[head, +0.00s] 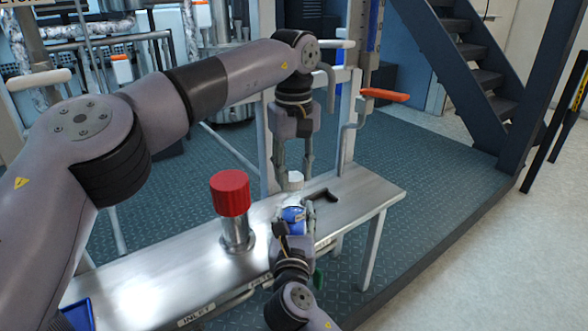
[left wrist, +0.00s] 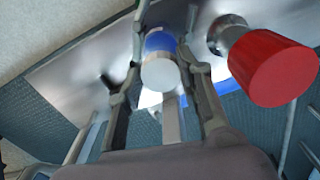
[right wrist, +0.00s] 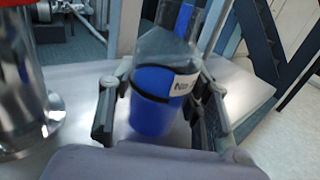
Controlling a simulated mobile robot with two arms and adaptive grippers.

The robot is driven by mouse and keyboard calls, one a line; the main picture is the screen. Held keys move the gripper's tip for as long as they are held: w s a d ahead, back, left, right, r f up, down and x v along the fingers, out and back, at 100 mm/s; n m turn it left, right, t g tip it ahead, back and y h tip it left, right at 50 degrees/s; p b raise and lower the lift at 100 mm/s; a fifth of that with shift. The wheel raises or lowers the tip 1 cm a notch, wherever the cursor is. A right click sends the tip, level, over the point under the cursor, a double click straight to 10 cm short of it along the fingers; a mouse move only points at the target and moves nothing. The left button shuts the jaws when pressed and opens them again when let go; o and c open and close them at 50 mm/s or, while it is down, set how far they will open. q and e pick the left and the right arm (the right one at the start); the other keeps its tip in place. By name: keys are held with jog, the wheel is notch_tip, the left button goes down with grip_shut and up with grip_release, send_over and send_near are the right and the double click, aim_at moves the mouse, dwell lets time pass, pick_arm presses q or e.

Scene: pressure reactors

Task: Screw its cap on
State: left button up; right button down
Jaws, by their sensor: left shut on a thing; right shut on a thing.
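A white cap (head: 294,180) is between the fingertips of my left gripper (head: 293,172), which is shut on it and points down. Its round white face (left wrist: 160,75) shows in the left wrist view. A bottle with blue contents (head: 293,214) is directly below the cap. My right gripper (head: 294,226) is shut around the bottle from the front. In the right wrist view the bottle (right wrist: 152,112) has a white label, a dark band and a clear upper part. It looks tilted there. I cannot tell whether cap and bottle neck touch.
A metal cylinder with a red top (head: 230,192) stands on the steel bench (head: 180,245), left of the bottle. A black handle-like part (head: 321,195) lies on the bench to the right. A blue tray (head: 78,315) is at the lower left. The bench's right end is clear.

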aim_at(294, 213)
pick_arm(q)
jog(key=shift+f, duration=0.85)
jog(key=shift+f, duration=0.6)
jog(key=shift+c, duration=0.2)
jog(key=m, duration=0.9)
jog(key=shift+a+m, duration=0.1)
jog(key=shift+m, duration=0.3)
jog(key=o, duration=0.8)
jog(key=shift+c, duration=0.2)
